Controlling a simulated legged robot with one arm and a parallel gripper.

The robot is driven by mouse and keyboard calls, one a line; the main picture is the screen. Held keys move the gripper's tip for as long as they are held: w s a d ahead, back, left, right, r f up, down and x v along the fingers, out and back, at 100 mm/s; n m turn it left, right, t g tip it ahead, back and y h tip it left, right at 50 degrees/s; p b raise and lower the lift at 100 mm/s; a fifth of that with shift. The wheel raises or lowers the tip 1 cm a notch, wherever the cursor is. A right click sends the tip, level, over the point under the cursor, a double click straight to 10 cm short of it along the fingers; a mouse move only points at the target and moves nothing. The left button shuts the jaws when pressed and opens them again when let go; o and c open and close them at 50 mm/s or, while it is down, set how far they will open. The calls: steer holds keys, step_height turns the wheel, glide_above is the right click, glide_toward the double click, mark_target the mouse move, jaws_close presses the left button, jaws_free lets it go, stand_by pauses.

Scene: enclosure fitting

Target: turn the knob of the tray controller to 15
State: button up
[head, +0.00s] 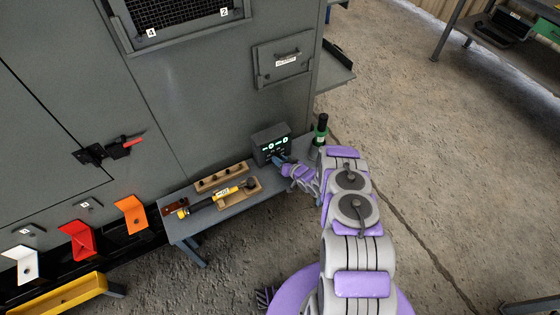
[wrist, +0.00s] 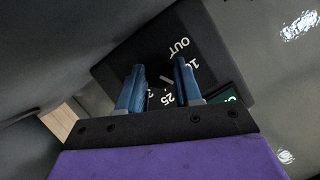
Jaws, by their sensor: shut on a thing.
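The tray controller (head: 271,142) is a dark box with lit white digits on its front, standing at the far end of the small grey bench. In the wrist view its dark face (wrist: 215,55) carries white markings, with "OUT", "10" and "25" legible around the knob (wrist: 160,76). The knob is dark and mostly hidden between my fingers. A short white mark shows between the fingers, but I cannot tell which number it points to. My gripper (wrist: 159,68) has its blue fingers on either side of the knob, shut on it. In the head view my gripper (head: 280,161) reaches the controller's lower front.
A grey cabinet (head: 190,95) stands close behind. Open floor lies right.

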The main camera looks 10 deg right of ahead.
steer(key=shift+d+m, duration=0.1)
steer(key=shift+m, duration=0.2)
stand_by(0.4)
steer(key=o, duration=1)
steer(key=shift+o, duration=0.2)
steer(key=p+v, duration=0.4)
steer(key=v, duration=1.3)
steer(key=shift+d, duration=0.4)
steer(key=shift+f, duration=0.1)
